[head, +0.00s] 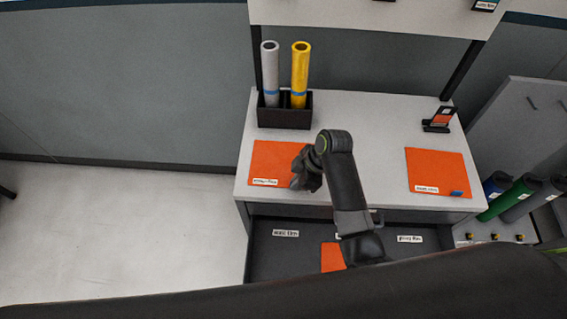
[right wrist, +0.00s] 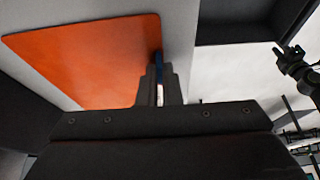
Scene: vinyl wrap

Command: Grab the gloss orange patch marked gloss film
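An orange patch (head: 270,158) lies on the left of the worktop, with a small white label (head: 265,182) too blurred to read surely. A second orange patch (head: 437,168) lies on the right, with a blurred label and a blue tab (head: 456,194). My right gripper (head: 297,181) is at the left patch's right edge and covers part of it. In the right wrist view, its fingers (right wrist: 160,82) are close together around a blue tab (right wrist: 158,57) at the edge of an orange patch (right wrist: 95,55). My left gripper (right wrist: 291,58) shows small in the right wrist view, away from the patches.
A black holder (head: 285,113) with a grey roll and a yellow roll stands at the worktop's back left. A small black stand (head: 438,121) is at the back right. Below the front edge, a dark labelled tray (head: 262,255) holds another orange piece (head: 332,257).

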